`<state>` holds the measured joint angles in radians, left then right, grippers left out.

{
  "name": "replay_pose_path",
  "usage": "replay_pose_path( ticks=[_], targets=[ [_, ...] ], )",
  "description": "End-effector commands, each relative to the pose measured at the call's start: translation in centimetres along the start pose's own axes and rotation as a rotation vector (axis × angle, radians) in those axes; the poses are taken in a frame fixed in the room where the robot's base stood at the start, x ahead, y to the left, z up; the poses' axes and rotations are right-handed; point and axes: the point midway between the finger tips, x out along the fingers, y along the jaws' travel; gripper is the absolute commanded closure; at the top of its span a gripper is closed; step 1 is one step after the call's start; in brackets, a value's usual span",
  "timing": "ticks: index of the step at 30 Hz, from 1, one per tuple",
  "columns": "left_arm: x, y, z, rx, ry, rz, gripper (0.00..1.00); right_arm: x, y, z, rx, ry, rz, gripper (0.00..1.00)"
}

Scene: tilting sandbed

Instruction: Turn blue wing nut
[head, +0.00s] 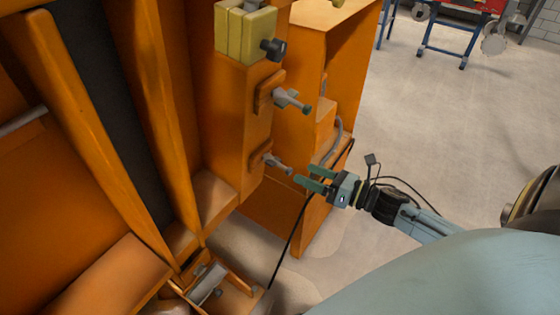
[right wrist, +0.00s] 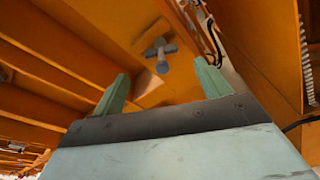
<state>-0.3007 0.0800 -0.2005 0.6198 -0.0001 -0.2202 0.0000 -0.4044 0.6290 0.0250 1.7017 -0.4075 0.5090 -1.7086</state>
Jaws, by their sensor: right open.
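No plainly blue wing nut stands out. The closest fitting is a grey one with a bluish-grey tip (head: 277,164), low on the orange machine's side. My right gripper (head: 308,177), with green fingers, is just to the right of it, open and apparently empty. A similar grey handle with a dark green tip (head: 291,99) sits higher up. My left gripper is not in view.
A yellow block (head: 246,33) with a dark knob (head: 273,48) is at the top of the orange post (head: 235,130). A black cable (head: 293,235) hangs below my right gripper. An orange cabinet (head: 285,220) stands behind. The floor (head: 440,150) at right is open.

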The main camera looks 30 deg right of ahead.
Motion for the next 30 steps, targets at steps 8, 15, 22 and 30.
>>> replay_pose_path(
  ticks=[8,15,22,30],
  targets=[
    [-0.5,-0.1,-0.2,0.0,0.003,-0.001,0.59,5.4,0.0,0.2,0.003,-0.003,-0.001,0.24],
    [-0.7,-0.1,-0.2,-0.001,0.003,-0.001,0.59,8.2,-0.1,0.0,0.004,-0.001,-0.003,0.24],
    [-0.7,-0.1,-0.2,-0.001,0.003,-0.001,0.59,9.0,-0.1,-0.1,0.003,0.001,-0.004,0.24],
    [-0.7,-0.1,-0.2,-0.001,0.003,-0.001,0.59,9.0,-0.1,-0.1,0.004,0.0,-0.003,0.33]
  ],
)
